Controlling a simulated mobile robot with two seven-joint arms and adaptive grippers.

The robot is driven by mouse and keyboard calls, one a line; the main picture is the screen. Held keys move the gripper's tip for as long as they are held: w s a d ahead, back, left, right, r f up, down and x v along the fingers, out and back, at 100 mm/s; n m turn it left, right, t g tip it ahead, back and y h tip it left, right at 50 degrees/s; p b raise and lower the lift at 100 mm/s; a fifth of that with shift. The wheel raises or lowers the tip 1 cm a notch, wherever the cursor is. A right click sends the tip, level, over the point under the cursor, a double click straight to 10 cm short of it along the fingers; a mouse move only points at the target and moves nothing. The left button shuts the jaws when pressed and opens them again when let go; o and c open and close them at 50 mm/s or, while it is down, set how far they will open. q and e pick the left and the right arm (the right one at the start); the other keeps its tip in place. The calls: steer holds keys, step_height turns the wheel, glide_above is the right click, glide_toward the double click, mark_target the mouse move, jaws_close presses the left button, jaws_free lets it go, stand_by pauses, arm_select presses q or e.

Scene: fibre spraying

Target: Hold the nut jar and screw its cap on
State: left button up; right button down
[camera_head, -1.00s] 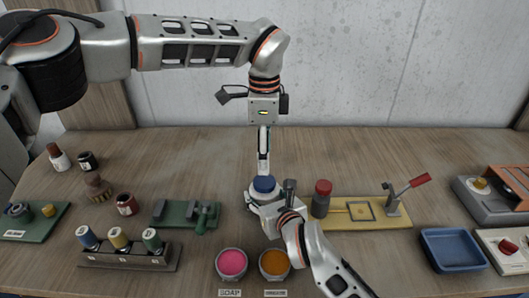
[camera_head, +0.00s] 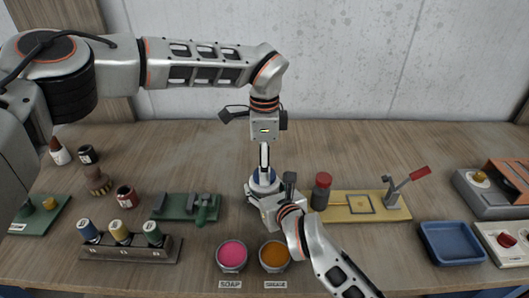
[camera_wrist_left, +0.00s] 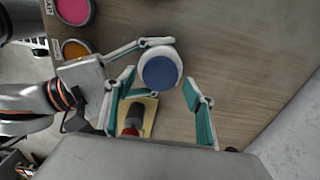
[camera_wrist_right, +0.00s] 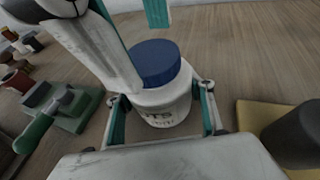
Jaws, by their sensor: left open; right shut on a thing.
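The nut jar is white with a blue cap. In the right wrist view the jar (camera_wrist_right: 163,107) stands upright between the fingers of my right gripper (camera_wrist_right: 163,112), which is shut on it. The blue cap (camera_wrist_right: 155,62) sits on top of the jar; I cannot tell how tight it is. In the head view the cap (camera_head: 264,177) is partly covered by my left gripper (camera_head: 264,165), which points straight down from above. In the left wrist view the cap (camera_wrist_left: 159,71) lies between and just beyond the open fingers of my left gripper (camera_wrist_left: 165,100).
A dark bottle with a red cap (camera_head: 323,180) and a yellow board (camera_head: 350,213) stand right of the jar. Pink (camera_head: 232,254) and orange (camera_head: 274,254) bowls are in front. A green fixture (camera_head: 186,206) and a spool rack (camera_head: 130,250) lie left. The table behind is clear.

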arm_select(q)
steer(key=shift+f, duration=1)
